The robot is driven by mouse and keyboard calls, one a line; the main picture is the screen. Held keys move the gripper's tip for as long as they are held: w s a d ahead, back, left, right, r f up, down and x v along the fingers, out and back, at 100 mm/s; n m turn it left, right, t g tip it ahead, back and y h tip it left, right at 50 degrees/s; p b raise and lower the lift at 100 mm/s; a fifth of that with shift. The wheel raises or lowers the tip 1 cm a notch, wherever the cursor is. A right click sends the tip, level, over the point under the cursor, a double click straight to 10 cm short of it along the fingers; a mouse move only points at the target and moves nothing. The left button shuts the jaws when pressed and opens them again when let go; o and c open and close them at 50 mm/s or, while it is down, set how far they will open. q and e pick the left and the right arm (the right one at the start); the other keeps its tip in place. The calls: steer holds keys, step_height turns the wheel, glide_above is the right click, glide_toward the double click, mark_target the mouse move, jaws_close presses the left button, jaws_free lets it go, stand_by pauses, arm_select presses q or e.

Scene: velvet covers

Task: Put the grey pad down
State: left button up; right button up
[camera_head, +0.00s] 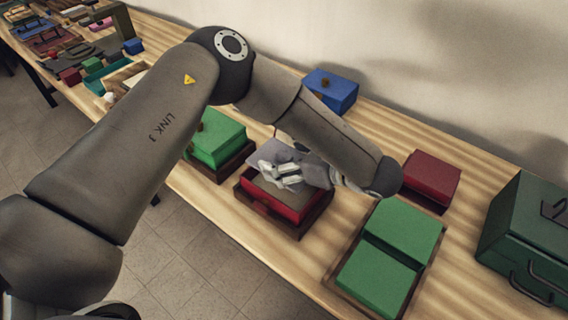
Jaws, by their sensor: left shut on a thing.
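A grey pad (267,153) shows just behind and beside my left gripper (273,173). The gripper is shut on the pad and hides part of it. Pad and gripper are above an open-topped red box (268,206) in a brown tray. A flat grey-brown surface shows inside the box below the gripper. I cannot tell whether the pad touches the box. My right gripper is out of view.
Green blocks (219,138) in a brown tray stand left of the red box. Two green blocks (375,281) lie in a tray in front right. A blue box (331,91), dark red block (432,176) and dark green case (525,235) stand farther along the wooden table.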

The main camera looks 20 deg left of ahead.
arm_select(q)
steer(key=f, duration=0.3)
steer(key=shift+w+f+p, duration=0.2)
steer(key=shift+p, duration=0.2)
steer(key=shift+f, duration=0.1)
steer(key=shift+f, duration=0.6)
steer(key=o, duration=0.8)
steer(key=shift+a, duration=0.1)
steer(key=shift+s, duration=0.1)
steer(key=shift+r, duration=0.1)
steer(key=shift+r, duration=0.2)
steer(key=v, duration=0.4)
steer(key=b+v, duration=0.1)
steer(key=v, duration=0.7)
steer(key=shift+r+b, duration=0.3)
steer(key=shift+r, duration=0.05)
